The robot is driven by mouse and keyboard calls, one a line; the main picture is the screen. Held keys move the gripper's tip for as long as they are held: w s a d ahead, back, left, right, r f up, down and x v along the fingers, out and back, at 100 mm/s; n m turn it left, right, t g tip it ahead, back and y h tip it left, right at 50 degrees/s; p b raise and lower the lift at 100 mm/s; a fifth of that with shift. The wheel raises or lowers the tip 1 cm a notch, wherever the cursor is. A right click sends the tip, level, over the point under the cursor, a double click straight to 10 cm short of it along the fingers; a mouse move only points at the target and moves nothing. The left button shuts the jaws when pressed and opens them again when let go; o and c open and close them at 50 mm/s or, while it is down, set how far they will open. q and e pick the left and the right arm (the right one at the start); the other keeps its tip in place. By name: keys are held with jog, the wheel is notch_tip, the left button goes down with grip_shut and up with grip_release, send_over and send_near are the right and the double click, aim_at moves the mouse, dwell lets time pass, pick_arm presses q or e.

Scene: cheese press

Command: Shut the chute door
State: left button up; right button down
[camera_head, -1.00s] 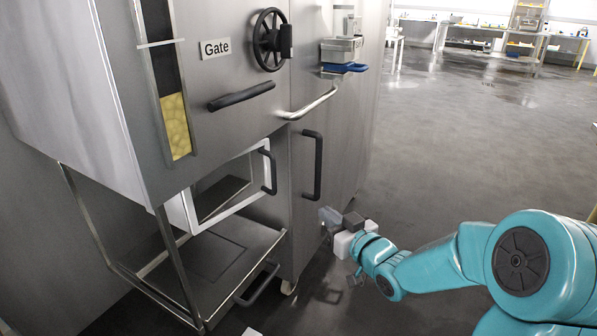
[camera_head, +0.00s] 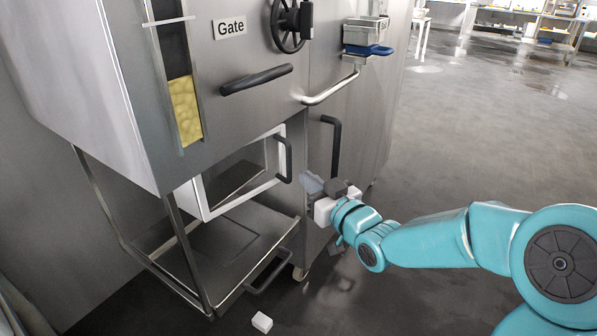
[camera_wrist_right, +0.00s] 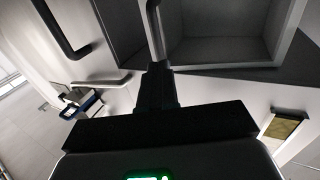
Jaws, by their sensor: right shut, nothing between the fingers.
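The chute door (camera_head: 242,199) is a white-framed panel low on the steel machine. It appears to stand ajar, but I cannot tell how far. A dark upright handle (camera_head: 287,160) is on its right side. My right gripper (camera_head: 309,183) is shut and empty, just right of and slightly below that handle. In the right wrist view the shut fingers (camera_wrist_right: 157,72) point at a grey bar, which looks like the door handle (camera_wrist_right: 153,28). I cannot tell whether they touch it. My left gripper is not in view.
A long black handle (camera_head: 335,148) is on the panel just above my right gripper. A metal rail (camera_head: 330,88) and a black handwheel (camera_head: 291,25) are higher up. A steel tray (camera_head: 215,262) is below the door. A white block (camera_head: 262,322) lies on the floor. Floor at right is clear.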

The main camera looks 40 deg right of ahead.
aim_at(287, 156)
jog(key=shift+w+d+b, duration=0.1)
jog(key=shift+w+b, duration=0.2)
jog(key=shift+w, duration=2.35)
jog(key=w, duration=0.3)
jog(key=w+b, duration=0.1)
jog(key=w, duration=0.1)
jog(key=shift+d+f, duration=0.1)
jog(key=shift+d, duration=0.2)
jog(key=shift+w+r, duration=0.2)
jog(key=shift+r, duration=0.2)
